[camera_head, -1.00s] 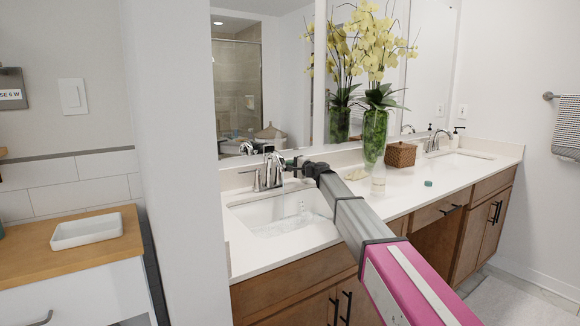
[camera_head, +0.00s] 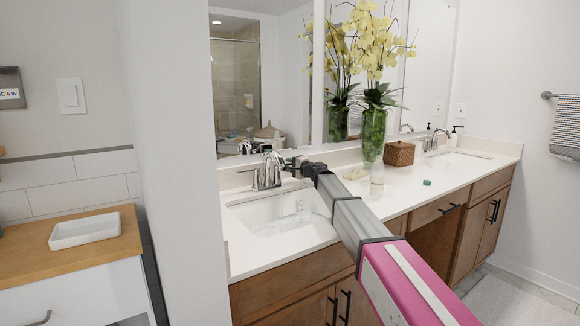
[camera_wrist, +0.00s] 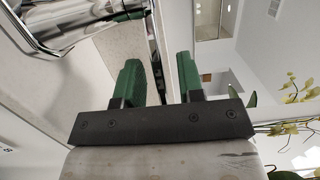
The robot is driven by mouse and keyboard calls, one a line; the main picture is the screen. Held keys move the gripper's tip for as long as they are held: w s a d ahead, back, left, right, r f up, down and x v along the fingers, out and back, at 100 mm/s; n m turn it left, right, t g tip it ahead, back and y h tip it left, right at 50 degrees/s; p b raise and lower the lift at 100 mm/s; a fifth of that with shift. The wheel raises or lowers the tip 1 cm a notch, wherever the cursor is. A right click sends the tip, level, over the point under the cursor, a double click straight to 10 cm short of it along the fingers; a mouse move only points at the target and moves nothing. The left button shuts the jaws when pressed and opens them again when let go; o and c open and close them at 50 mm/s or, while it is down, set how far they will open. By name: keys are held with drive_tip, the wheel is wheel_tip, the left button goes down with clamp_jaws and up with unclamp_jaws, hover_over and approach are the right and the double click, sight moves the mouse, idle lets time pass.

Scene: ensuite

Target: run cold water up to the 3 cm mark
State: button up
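The chrome faucet (camera_head: 264,172) stands behind the left sink basin (camera_head: 240,216). A small white marked patch (camera_head: 303,208) shows at the basin's right side; its marks are too small to read. Chrome faucet parts (camera_wrist: 85,22) lie left of the fingers. Whether a finger touches the handle is unclear.
A vase with yellow orchids (camera_head: 373,135), a wicker basket (camera_head: 399,154) and a clear bottle (camera_head: 377,182) stand on the counter to the right. The mirror (camera_head: 262,75) rises behind the faucet. A second sink (camera_head: 455,160) is at the far right.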

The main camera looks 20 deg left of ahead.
drive_tip(key=v, duration=1)
drive_tip(key=shift+d, duration=0.2)
drive_tip(key=shift+s, duration=0.15)
idle(6.7)
